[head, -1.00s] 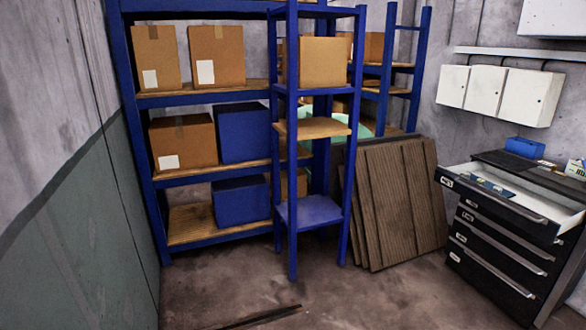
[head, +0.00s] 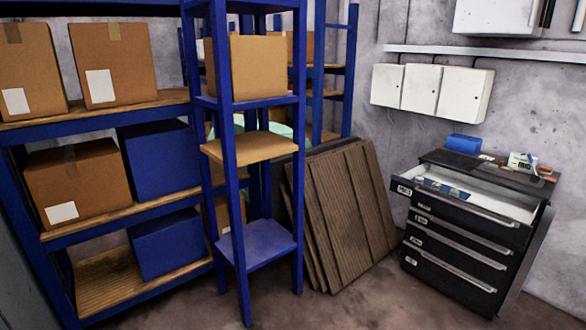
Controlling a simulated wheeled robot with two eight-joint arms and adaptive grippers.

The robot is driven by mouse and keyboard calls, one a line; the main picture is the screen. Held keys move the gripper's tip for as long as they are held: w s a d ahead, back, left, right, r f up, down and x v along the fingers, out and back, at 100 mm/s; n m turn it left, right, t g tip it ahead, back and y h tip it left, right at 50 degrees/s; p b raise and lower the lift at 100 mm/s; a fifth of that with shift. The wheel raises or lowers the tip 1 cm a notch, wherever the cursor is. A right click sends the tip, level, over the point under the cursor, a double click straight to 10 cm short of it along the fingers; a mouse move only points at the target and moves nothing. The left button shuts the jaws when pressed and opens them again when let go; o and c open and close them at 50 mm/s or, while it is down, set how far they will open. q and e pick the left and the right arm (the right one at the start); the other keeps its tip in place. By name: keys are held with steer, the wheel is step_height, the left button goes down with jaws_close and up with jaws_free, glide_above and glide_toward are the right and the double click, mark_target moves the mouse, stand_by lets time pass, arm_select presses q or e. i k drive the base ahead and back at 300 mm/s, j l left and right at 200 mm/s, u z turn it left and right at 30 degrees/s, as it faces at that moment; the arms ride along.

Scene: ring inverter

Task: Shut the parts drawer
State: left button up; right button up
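The parts drawer (head: 478,204) is the top drawer of a black tool cabinet (head: 455,240) at the right of the head view. It is pulled out, and its white inside shows with some small blue and pale items in it. The drawers below it are shut. Neither of my grippers is in view.
A blue shelf rack (head: 248,150) and larger shelving with cardboard boxes (head: 75,175) and blue bins (head: 160,160) fill the left. Brown boards (head: 345,205) lean between rack and cabinet. A blue box (head: 464,143) sits on the cabinet top. Floor (head: 350,300) before the cabinet is clear.

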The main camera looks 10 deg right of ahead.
mark_target(493, 200)
steer(key=i+z, duration=0.15)
steer(key=z, duration=0.3)
steer(key=i+z, duration=0.15)
steer(key=z, duration=0.3)
steer(key=i+z, duration=0.15)
steer(key=z, duration=0.3)
steer(key=i+j+z, duration=0.25)
steer(key=i+j, duration=1.9)
steer(key=i+l+z, duration=0.05)
